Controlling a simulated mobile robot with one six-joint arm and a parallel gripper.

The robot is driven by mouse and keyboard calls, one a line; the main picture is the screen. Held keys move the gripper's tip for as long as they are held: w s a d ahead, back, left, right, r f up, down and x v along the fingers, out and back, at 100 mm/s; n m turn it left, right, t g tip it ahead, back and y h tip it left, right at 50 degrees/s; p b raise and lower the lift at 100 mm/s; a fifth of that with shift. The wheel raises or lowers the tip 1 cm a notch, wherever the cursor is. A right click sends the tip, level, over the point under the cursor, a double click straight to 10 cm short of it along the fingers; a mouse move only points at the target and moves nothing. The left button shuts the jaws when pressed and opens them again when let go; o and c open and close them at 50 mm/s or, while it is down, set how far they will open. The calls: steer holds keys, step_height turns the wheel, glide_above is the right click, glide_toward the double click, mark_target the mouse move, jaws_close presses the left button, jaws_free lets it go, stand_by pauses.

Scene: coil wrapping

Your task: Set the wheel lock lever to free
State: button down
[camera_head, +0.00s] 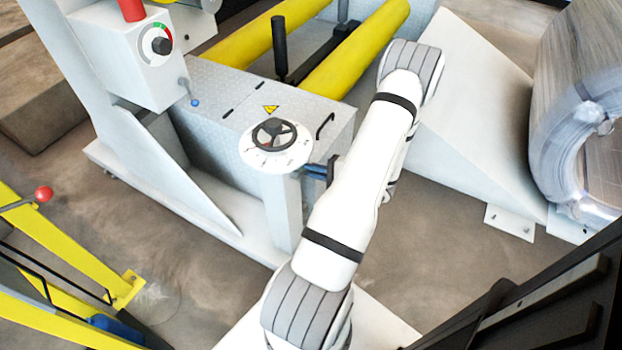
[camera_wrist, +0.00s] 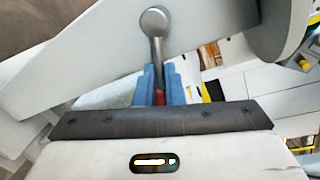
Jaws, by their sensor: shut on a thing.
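The wheel lock lever (camera_wrist: 157,52) shows in the wrist view as a grey metal arm with a round hub at its top and a red grip low down. Its hub sits against a pale grey panel. My gripper (camera_wrist: 159,78) is shut on the lever, with one blue finger on each side of the red grip. In the head view my gripper (camera_head: 319,170) is beside the handwheel pedestal, mostly behind my arm; the lever is hidden there. The handwheel (camera_head: 273,133) is dark and spoked, on a round white marked plate. I cannot read the marks.
A grey plated deck (camera_head: 225,92) with yellow rollers (camera_head: 355,45) lies behind the pedestal. A blue-tipped lever (camera_head: 195,102) and a dial box (camera_head: 160,45) stand to the left. A red-knobbed lever (camera_head: 43,194) is on a yellow frame. A wrapped coil (camera_head: 562,120) stands right.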

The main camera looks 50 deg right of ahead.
steer(key=shift+s+d+r+n+h+b, duration=0.1)
steer(key=shift+r+n+h+b, duration=0.3)
steer(key=shift+n+b, duration=0.55)
steer(key=shift+s+d+r+n+h+b, duration=0.1)
steer(key=shift+r+n+h+b, duration=0.3)
steer(key=shift+n+b, duration=0.5)
steer(key=shift+r, duration=0.15)
steer(key=c, duration=1.5)
jaws_free()
steer(key=p+v, duration=0.1)
steer(key=v, duration=0.6)
steer(key=shift+s+d+r, duration=0.1)
steer(key=shift+s+d, duration=0.05)
steer(key=shift+s, duration=0.25)
steer(key=shift+s, duration=0.1)
